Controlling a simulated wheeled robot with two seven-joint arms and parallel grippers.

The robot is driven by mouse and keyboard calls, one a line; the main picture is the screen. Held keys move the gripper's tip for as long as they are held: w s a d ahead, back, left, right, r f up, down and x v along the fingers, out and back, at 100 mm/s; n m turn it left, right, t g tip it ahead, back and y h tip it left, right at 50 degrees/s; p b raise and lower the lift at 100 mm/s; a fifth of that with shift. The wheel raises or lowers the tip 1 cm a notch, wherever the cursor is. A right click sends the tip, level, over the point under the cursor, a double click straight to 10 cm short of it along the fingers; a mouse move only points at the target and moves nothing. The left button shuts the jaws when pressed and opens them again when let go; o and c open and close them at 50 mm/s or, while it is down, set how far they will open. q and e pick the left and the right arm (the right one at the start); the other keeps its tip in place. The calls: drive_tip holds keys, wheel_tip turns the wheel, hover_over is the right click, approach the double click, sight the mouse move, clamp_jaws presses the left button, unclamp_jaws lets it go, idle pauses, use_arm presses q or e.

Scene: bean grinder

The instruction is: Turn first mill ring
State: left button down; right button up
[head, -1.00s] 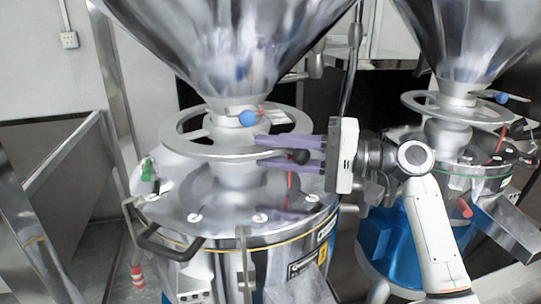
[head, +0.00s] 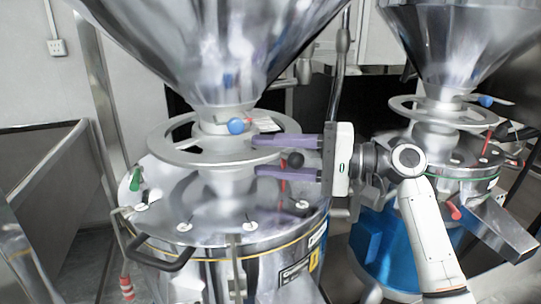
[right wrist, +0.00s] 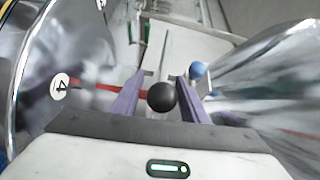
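The first mill ring (head: 163,148) is a flat silver handwheel around the neck of the near mill in the head view. A black ball knob (head: 295,159) shows at its right side. My right gripper (head: 255,156) has two purple fingers, one above the other, at the ring's right rim. The fingers stand apart, with the knob between them and nearer the palm. In the right wrist view the black knob (right wrist: 161,97) sits between the spread fingers, with a gap visible on the right. Contact with the rim is unclear. My left gripper is not in view.
A steel hopper (head: 215,50) rises above the ring. A blue ball (head: 236,126) sits on the neck, and a black handle (head: 160,255) is on the front of the mill body. A second mill ring (head: 400,108) stands at the right.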

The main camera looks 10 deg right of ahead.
drive_tip(key=b+v, duration=0.1)
drive_tip(key=v, duration=0.8)
drive_tip(key=shift+d+b, duration=0.15)
drive_tip(key=shift+b, duration=0.15)
drive_tip(key=shift+s+d+r, duration=0.1)
drive_tip(key=shift+s+d, duration=0.1)
drive_tip(key=shift+d, duration=0.25)
drive_tip(key=shift+s, duration=0.1)
